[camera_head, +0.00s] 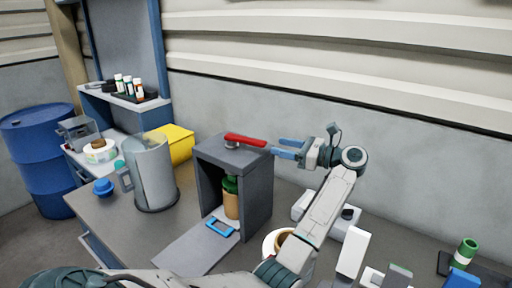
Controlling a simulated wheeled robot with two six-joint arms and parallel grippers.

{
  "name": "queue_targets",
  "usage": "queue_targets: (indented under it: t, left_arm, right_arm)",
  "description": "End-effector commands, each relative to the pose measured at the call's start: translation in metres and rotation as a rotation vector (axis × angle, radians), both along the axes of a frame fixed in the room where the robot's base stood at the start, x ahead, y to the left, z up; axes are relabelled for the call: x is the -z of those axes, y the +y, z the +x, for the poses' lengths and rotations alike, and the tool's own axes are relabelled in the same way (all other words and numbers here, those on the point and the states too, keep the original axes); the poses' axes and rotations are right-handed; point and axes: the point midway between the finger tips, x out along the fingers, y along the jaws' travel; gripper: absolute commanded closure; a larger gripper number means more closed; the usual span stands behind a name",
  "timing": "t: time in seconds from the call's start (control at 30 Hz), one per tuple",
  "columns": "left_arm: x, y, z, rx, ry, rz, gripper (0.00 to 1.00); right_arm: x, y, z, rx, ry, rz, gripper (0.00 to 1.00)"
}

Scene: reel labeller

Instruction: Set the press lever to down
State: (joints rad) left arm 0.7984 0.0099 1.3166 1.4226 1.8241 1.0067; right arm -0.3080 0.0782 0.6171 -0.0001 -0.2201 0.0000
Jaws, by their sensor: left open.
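The red press lever (246,140) lies across the top of a dark grey box-shaped press (258,190). It looks nearly level, with its free end toward the right. My left gripper (279,148) has blue fingers. It is open and empty, pointing left, just right of the lever's free end. A small gap seems to show between fingertips and lever, but contact is hard to judge. The press front is open, with a brown jar with a green lid (231,198) inside. My right gripper does not show.
A grey panel with a blue handle (220,227) lies in front of the press. A clear cylinder (154,172), a yellow box (176,143) and a blue knob (103,187) stand left. White blocks (352,252) and a green roll (466,251) are at right. A wall is behind.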

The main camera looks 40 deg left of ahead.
Motion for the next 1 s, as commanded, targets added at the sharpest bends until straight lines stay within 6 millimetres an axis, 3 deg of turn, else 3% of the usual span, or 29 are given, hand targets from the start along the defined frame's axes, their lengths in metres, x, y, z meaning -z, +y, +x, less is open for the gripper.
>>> queue_targets:
  t: [0.17,0.6,0.8,1.0]
  left_arm:
    - [-0.001,0.015,-0.005,-0.003,0.001,0.003,0.49]
    - [-0.002,0.089,-0.028,-0.002,0.002,0.004,0.49]
    - [0.001,0.102,-0.032,0.0,0.002,0.002,0.49]
    - [0.002,0.103,-0.032,0.0,0.0,0.001,0.49]
  right_arm:
    - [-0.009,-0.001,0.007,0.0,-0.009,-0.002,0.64]
    - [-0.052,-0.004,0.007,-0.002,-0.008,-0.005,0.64]
    - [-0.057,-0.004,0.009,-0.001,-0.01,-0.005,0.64]
    - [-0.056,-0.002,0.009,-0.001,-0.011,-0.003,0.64]
